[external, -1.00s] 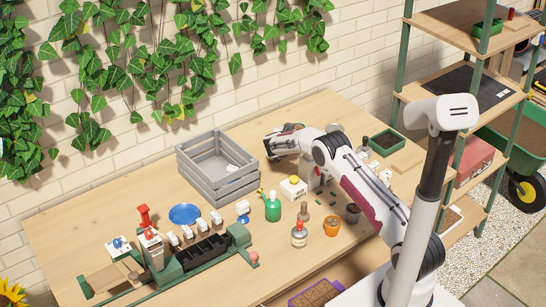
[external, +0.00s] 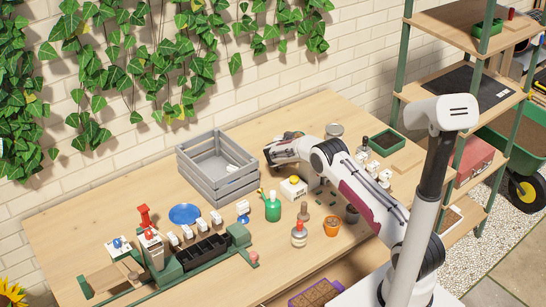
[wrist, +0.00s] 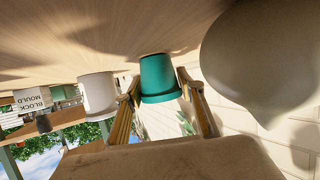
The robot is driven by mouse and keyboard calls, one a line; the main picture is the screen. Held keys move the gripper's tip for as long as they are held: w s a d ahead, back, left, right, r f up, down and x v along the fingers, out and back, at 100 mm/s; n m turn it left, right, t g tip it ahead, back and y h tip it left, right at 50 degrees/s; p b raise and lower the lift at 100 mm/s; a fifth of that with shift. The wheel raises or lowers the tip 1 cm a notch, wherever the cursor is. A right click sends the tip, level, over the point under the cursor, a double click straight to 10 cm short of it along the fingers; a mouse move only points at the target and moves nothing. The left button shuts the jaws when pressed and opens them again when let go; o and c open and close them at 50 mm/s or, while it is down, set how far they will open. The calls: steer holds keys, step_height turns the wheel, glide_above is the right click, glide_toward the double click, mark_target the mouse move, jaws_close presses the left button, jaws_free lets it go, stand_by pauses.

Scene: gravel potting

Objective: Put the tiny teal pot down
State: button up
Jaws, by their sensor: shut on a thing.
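The tiny teal pot (wrist: 158,78) shows in the wrist view between the two fingers of my gripper (wrist: 160,98). My gripper is shut on it. The wrist picture is upside down, with the wooden table (wrist: 60,35) at the top. The pot's base is at or very close to the tabletop; I cannot tell whether it touches. In the external view my wrist is low over the back of the table, right of the grey crate (external: 211,190). The pot and fingertips are hidden there.
In the wrist view a white pot (wrist: 98,95) stands beside the teal pot, and a large grey rounded thing (wrist: 258,60) is close on the other side. A white box (external: 293,189), green bottle (external: 273,209) and orange pot (external: 331,227) stand in front of my arm.

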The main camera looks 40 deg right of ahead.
steer(key=shift+f, duration=0.15)
steer(key=o, duration=1.2)
steer(key=shift+o, duration=0.2)
steer(key=shift+r, duration=0.2)
steer(key=shift+v, duration=3.75)
